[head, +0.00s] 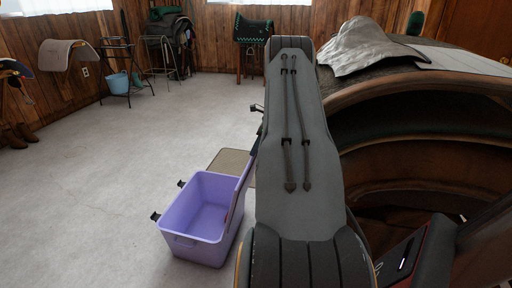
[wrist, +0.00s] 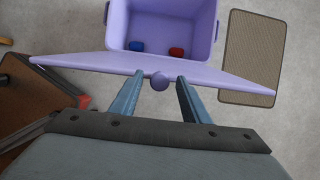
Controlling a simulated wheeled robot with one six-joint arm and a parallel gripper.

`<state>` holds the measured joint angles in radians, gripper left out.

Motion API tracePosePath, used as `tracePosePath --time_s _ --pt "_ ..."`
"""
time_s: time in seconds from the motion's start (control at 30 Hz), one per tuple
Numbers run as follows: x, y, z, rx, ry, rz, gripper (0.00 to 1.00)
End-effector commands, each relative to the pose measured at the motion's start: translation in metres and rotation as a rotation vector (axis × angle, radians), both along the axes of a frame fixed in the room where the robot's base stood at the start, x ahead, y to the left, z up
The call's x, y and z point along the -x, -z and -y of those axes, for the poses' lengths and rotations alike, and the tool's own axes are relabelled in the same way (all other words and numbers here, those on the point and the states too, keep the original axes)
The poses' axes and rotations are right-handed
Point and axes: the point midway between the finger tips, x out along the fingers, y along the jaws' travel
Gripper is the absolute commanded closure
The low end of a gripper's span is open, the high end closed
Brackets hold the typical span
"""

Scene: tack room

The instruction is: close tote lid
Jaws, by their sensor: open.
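A lavender tote (head: 190,240) stands open on the floor, left of my arm in the head view. Its lid (head: 241,188) stands raised along the tote's right side, partly hidden by my arm. In the wrist view the lid (wrist: 90,63) shows nearly edge-on across the picture, with the tote (wrist: 207,45) beyond it. A round lavender knob (wrist: 160,83) sticks out from the lid. My gripper (wrist: 160,77) is open, with one finger on each side of the knob and gaps between. Whether the fingertips touch the lid cannot be told.
A blue item (wrist: 137,46) and a red item (wrist: 176,52) lie inside the tote. A tan mat (wrist: 250,60) lies on the floor beside it. A large brown wooden structure (head: 420,100) stands close on the right. The floor to the left is clear.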

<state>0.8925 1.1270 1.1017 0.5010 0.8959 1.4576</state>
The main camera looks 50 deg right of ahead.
Motion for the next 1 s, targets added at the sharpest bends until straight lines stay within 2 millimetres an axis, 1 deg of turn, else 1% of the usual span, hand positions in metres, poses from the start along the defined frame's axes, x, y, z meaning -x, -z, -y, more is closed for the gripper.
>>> tracePosePath --time_s 0.17,0.2,0.27,0.3,0.43,0.63,0.77,0.87,1.0 --pt "0.000 0.000 0.000 0.000 0.000 0.000 0.58" --pt "0.000 0.000 0.000 0.000 0.000 0.000 0.61" --pt "0.000 0.000 0.000 0.000 -0.001 0.000 0.71" --pt "0.000 0.000 0.000 0.000 -0.001 0.000 0.78" --pt "0.000 0.000 0.000 0.000 -0.001 0.000 1.00" --pt "-0.001 0.000 0.000 0.001 -0.001 -0.001 1.00" --pt "-0.006 -0.001 -0.003 0.005 -0.002 -0.010 1.00" --pt "-0.015 -0.002 -0.007 0.012 -0.006 -0.027 1.00" --pt "-0.034 -0.005 -0.017 0.033 -0.011 -0.068 1.00"
